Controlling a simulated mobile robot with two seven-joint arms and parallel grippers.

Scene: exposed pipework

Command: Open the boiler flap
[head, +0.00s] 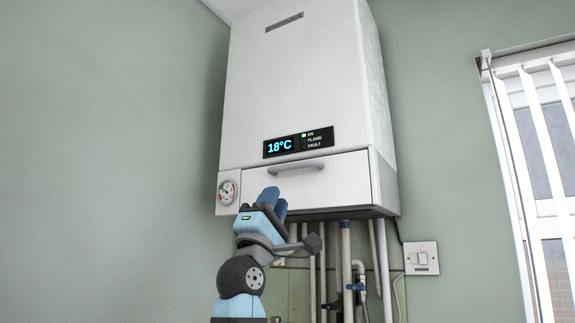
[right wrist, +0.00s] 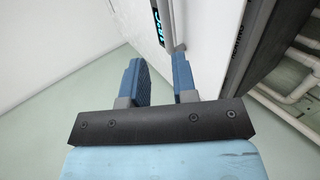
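The white boiler (head: 305,80) hangs on the wall. Its flap (head: 340,183) is the lower front panel, which looks closed, with a grey bar handle (head: 296,167) along its top. My right gripper (head: 275,199) is in front of the flap's lower left part, below the handle in the head view. In the right wrist view its blue fingers (right wrist: 160,72) stand apart with nothing between them. The handle (right wrist: 168,22) shows there beyond the fingertips, beside the display. I cannot tell whether a finger touches the flap. My left gripper is not in view.
A pressure gauge (head: 227,192) sits left of the flap, and a lit display (head: 298,142) reads 18°C above it. Several pipes (head: 347,265) run below the boiler. A wall switch (head: 421,258) and a window with blinds (head: 540,150) are to the right. The left wall side is clear.

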